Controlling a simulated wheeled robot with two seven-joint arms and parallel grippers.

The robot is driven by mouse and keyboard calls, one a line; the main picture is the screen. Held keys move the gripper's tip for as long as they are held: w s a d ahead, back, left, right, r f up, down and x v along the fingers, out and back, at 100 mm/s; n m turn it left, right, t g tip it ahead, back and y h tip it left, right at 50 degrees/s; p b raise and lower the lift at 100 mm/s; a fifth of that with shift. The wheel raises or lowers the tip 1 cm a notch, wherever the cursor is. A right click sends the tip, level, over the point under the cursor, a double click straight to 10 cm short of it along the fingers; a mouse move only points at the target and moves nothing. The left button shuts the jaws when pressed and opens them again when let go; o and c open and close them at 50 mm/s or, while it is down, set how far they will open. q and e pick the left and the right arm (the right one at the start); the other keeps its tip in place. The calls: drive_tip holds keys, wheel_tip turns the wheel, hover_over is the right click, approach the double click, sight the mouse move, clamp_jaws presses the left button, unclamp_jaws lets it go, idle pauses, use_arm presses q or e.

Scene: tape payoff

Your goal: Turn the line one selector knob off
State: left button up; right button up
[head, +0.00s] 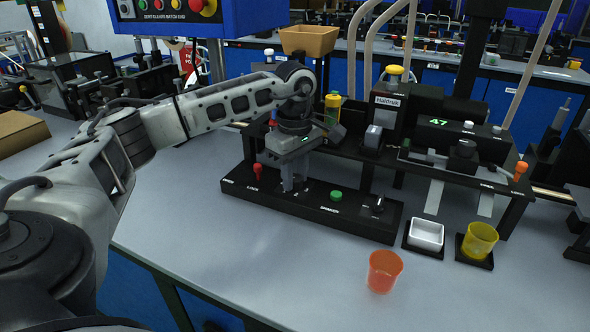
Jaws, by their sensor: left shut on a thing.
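My left gripper (291,184) points down onto the black control bar (350,219) at the front of the tape machine. Its fingers are shut on a small knob there, between a red-topped lever and a green button. The fingers hide nearly all of this knob, so its pointer and setting cannot be read. The label beside it is too small and partly covered to read. A second black knob (378,204) stands toward the bar's right end, apart from the gripper. My right gripper is not in view.
On the bar are the red-topped lever (257,171) and green button (336,195). An orange cup (384,271) stands on the grey table (230,270). A white dish (427,234) and yellow cup (479,240) are at right. The table front is otherwise clear.

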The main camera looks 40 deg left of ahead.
sight(295, 177)
use_arm(q)
drive_tip(key=m, duration=0.5)
drive_tip(key=shift+p, duration=0.35)
idle(0.3)
drive_tip(key=o, duration=1)
drive_tip(key=shift+c, duration=0.2)
drive_tip(key=shift+r, duration=0.1)
wheel_tip(295, 177, up, 16)
drive_tip(key=p, duration=0.2)
